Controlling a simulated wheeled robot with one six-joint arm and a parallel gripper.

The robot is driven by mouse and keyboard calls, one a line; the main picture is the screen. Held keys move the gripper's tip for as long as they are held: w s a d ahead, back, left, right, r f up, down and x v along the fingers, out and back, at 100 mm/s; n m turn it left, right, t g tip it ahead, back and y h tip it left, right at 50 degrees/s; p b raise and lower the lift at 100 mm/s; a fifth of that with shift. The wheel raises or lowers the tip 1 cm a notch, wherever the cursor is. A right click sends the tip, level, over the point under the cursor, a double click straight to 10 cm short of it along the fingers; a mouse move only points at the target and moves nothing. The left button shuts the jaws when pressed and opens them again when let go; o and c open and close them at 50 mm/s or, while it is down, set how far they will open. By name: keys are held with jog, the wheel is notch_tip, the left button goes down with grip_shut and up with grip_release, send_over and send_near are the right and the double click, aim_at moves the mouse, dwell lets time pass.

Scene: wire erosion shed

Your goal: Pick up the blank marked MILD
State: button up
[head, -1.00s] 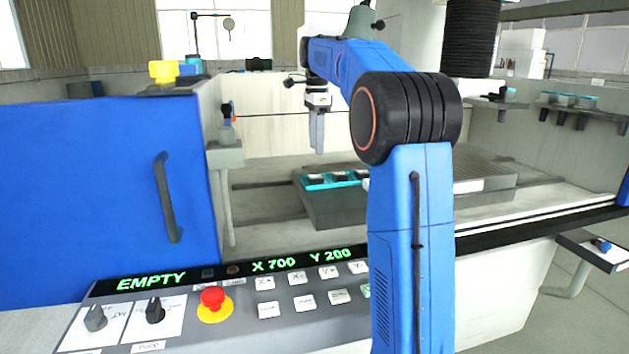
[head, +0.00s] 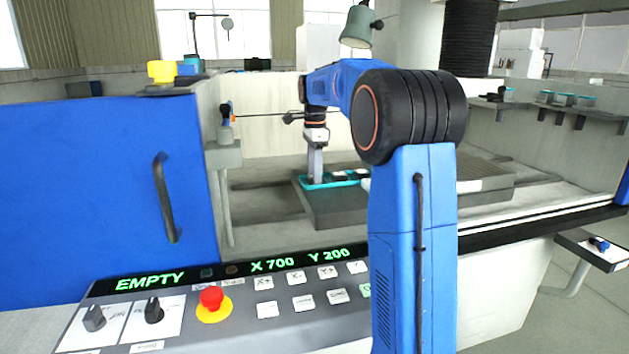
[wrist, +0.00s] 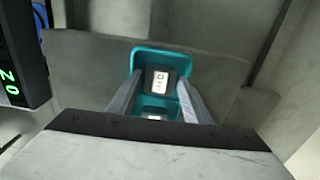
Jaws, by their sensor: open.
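My gripper (head: 316,176) is lowered at the left end of a teal tray (head: 328,185) on the grey block. In the wrist view, the two fingers of my gripper (wrist: 158,105) are apart, one on each side of the tray (wrist: 150,53). A dark blank (wrist: 149,88) with a white label lies between and beyond the fingertips. Its lettering is too small to read surely. Part of a second label (wrist: 153,117) shows nearer my gripper, mostly hidden. I cannot tell which is MILD.
The grey block (head: 350,208) stands on the machine bed. A wire guide (head: 225,125) stands left of it. The control panel (head: 220,300) reads EMPTY, X 700, Y 200. A blue door (head: 100,200) stands at the left. The bed before the block is clear.

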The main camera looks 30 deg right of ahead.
jog(key=c, duration=1.1)
jog(key=shift+r, duration=0.1)
